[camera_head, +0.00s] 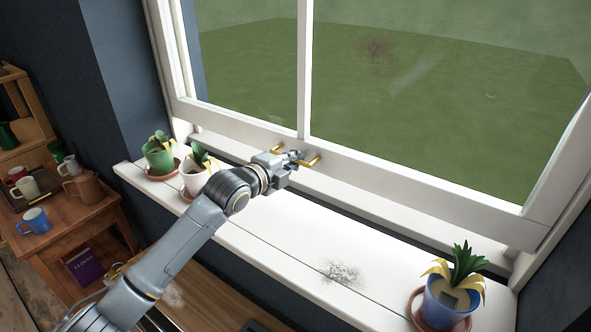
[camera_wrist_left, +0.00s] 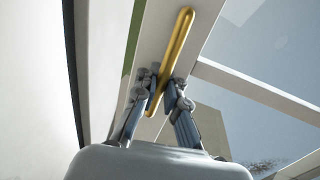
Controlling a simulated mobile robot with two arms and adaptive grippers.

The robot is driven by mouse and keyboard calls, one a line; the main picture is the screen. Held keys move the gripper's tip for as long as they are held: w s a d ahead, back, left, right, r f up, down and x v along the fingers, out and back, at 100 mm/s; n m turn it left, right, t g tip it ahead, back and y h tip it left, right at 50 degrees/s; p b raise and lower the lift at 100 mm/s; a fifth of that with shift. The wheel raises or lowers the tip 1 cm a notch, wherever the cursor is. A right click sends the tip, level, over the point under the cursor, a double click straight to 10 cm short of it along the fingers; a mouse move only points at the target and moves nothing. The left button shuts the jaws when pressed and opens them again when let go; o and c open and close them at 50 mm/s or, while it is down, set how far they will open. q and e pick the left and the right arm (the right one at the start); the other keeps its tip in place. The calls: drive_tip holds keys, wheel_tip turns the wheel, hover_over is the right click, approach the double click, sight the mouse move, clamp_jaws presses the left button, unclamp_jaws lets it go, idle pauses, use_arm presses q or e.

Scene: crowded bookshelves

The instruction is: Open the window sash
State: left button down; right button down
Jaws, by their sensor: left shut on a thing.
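The window sash (camera_head: 400,186) is a large white frame with a centre bar and glass panes. A dark narrow strip runs below its bottom rail. A brass handle (camera_head: 313,161) is fixed to the bottom rail. My left gripper (camera_head: 298,160) is at this rail, shut on the handle. The left wrist view shows the long brass handle (camera_wrist_left: 176,50) slanting between the two fingers of the left gripper (camera_wrist_left: 162,92). The fingers hide part of the handle. My right gripper is not in view.
The white sill (camera_head: 290,240) holds a green pot (camera_head: 158,160) and a white pot (camera_head: 194,182) at left, near my left arm. A blue pot (camera_head: 446,303) stands at right. A wooden table (camera_head: 80,222) with mugs stands at far left.

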use_arm(q)
drive_tip(key=p, duration=1)
approach(308, 85)
drive_tip(key=x, duration=0.4)
drive_tip(key=shift+w+d+r, duration=0.1)
drive_tip(key=shift+w+d, duration=0.15)
drive_tip(key=shift+w, duration=0.05)
drive_tip(key=c, duration=1.4)
unclamp_jaws()
drive_tip(key=shift+s+a, duration=0.1)
drive_tip(key=shift+c, duration=0.2)
drive_tip(key=shift+s, duration=0.1)
drive_tip(key=v, duration=1.2)
